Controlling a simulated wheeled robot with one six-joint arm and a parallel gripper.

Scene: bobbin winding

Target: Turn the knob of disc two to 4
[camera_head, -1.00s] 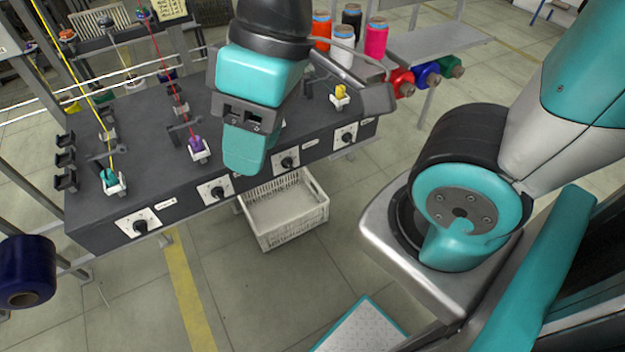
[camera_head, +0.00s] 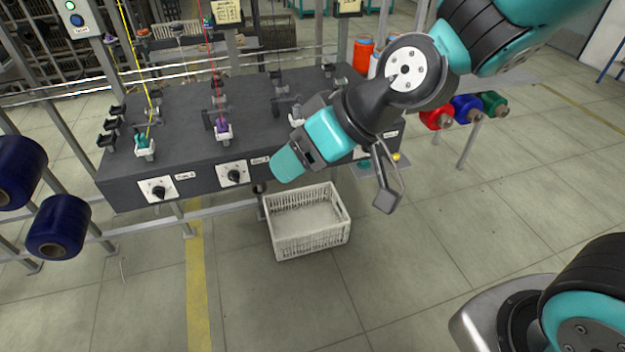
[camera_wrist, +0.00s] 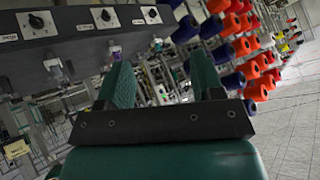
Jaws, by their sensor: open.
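The second knob from the left (camera_head: 234,175), taken as disc two's, is black on a white square plate on the front of the dark machine, below the purple bobbin holder (camera_head: 223,130). It also shows in the wrist view (camera_wrist: 103,16). Its label and dial marks are too small to read. My gripper (camera_head: 282,167) is right of this knob, in front of the machine face, touching nothing that I can see. In the wrist view its two green fingers stand apart with nothing between them, so it is open. My gripper hides the third knob in the head view.
The leftmost knob (camera_head: 158,190) is beside it, below the teal holder (camera_head: 144,146). A white crate (camera_head: 308,222) stands on the floor under the machine. Dark blue spools (camera_head: 58,228) are at the left; red, blue and green ones (camera_head: 466,108) at the right. The front floor is clear.

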